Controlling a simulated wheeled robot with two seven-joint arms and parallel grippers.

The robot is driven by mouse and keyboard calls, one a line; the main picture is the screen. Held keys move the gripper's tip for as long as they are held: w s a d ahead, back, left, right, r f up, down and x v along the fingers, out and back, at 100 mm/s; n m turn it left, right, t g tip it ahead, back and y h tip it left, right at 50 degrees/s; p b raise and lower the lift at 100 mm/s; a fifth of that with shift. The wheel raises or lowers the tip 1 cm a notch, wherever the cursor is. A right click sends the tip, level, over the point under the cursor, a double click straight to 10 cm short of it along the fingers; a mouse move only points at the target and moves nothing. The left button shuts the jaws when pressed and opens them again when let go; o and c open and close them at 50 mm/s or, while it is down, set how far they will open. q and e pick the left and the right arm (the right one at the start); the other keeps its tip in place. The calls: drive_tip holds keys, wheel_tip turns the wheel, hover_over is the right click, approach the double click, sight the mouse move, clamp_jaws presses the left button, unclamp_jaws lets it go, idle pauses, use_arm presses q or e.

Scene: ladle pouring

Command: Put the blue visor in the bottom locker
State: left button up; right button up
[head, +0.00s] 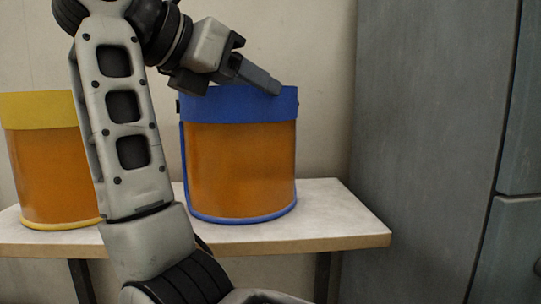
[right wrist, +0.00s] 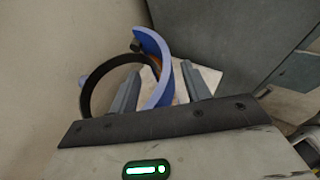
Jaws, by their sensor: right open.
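The blue visor (head: 240,165), a blue band over a clear orange shield with a blue lower rim, stands upright on a small white table. In the right wrist view the visor's blue band (right wrist: 160,52) curves between my fingers, with a black strap behind. My right gripper (head: 278,88) is open at the top of the band; the wrist view (right wrist: 163,85) shows one finger inside the visor's loop and one outside. I cannot tell whether they touch it. The grey locker (head: 430,140) stands at the right; its lower door (head: 510,245) looks shut and is cut off. My left gripper is out of view.
A second visor with a yellow band (head: 38,108) stands on the table at left, partly hidden by my right arm. The white table (head: 335,215) has bare room right of the blue visor. A plain wall is behind.

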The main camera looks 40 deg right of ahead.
drive_tip(key=shift+a, duration=0.1)
clamp_jaws()
drive_tip(key=shift+r, duration=0.1)
